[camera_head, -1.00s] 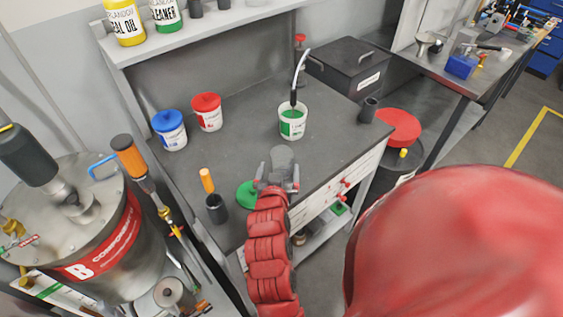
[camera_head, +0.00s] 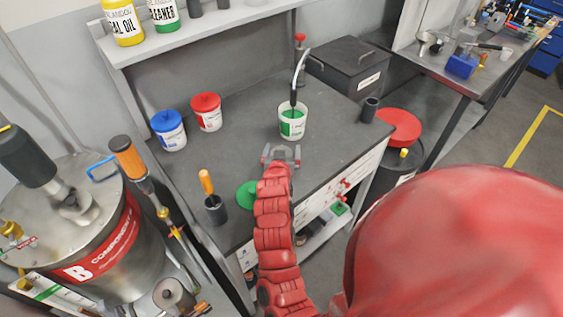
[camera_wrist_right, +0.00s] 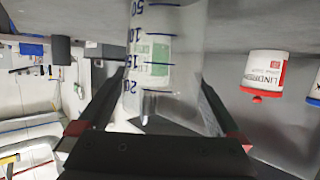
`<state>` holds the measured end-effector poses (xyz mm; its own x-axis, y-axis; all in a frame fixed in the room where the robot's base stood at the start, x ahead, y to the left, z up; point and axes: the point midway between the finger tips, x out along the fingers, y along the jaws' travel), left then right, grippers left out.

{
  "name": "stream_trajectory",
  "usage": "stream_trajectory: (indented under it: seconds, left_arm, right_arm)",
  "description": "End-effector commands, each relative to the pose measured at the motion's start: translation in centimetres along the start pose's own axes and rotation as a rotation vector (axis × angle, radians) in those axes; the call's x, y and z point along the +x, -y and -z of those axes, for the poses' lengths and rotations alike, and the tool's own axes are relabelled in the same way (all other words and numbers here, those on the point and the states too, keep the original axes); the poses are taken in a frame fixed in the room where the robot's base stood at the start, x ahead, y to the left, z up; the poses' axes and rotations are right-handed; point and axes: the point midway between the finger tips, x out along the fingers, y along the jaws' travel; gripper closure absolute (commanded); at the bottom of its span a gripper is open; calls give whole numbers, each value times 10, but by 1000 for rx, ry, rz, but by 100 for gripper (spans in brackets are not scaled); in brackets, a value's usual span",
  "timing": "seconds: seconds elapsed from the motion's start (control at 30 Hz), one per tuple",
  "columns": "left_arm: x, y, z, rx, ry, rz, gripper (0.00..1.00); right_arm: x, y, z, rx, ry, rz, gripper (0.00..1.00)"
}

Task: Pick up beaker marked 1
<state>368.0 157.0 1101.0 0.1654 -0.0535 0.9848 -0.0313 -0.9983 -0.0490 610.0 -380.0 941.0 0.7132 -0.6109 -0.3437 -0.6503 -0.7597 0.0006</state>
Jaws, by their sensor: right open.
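In the right wrist view a clear beaker (camera_wrist_right: 180,60) with dark blue volume marks stands between my right gripper's fingers. No number 1 can be made out on it. My right gripper (camera_wrist_right: 165,85) is open, a finger on either side of the beaker; contact cannot be told. In the head view my right gripper (camera_head: 281,154) is over the front of the grey workbench (camera_head: 225,145), and the beaker is hard to make out. My left gripper is not in view.
Blue-lidded (camera_head: 170,131) and red-lidded (camera_head: 207,113) tubs stand farther left. A black cup with an orange handle (camera_head: 215,209) and a green disc (camera_head: 247,194) are nearby.

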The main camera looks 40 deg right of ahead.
Motion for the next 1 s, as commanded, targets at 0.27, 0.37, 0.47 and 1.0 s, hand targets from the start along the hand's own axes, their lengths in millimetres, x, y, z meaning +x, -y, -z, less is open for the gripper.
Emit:
stream_trajectory:
  seconds: [0.27, 0.37, 0.47, 1.0]
  left_arm:
    - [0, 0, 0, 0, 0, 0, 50]
    - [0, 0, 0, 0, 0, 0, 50]
    - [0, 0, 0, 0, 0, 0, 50]
    - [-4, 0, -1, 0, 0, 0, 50]
  right_arm:
    - [1, 0, 0, 0, 0, 1, 7]
    - [1, 0, -1, 0, 0, 1, 25]
    - [1, 0, 0, 0, 0, 1, 43]
    - [-2, 1, 9, 2, -6, 2, 72]
